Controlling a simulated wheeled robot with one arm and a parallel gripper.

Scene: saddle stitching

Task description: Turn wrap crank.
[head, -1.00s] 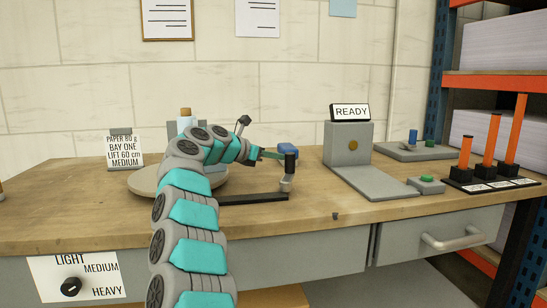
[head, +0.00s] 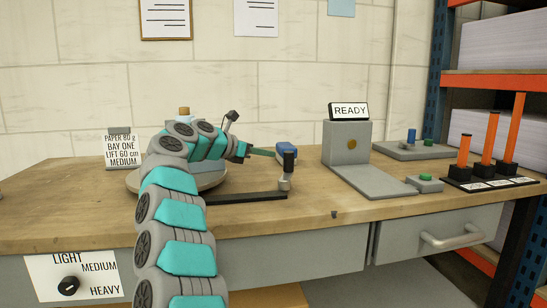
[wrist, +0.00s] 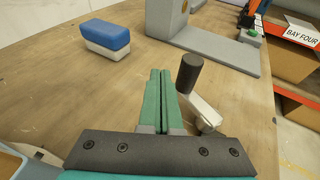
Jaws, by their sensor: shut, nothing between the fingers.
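The wrap crank has a dark upright handle (head: 289,161) on a metal post at the right end of a black crank arm (head: 245,197). The arm runs left toward a round turntable (head: 131,181), partly hidden by my arm. My gripper (head: 273,154) points right, just left of the handle. In the wrist view my gripper (wrist: 159,73) has its green fingers together and empty. The handle (wrist: 189,74) stands to their right, with a small gap, and its light metal arm (wrist: 205,110) is below it.
A blue and white block (wrist: 104,38) lies beyond the fingers on the bench. A grey stand (head: 347,146) with a READY sign (head: 350,111) is to the right. A green button (head: 426,178) and orange posts (head: 487,138) are farther right.

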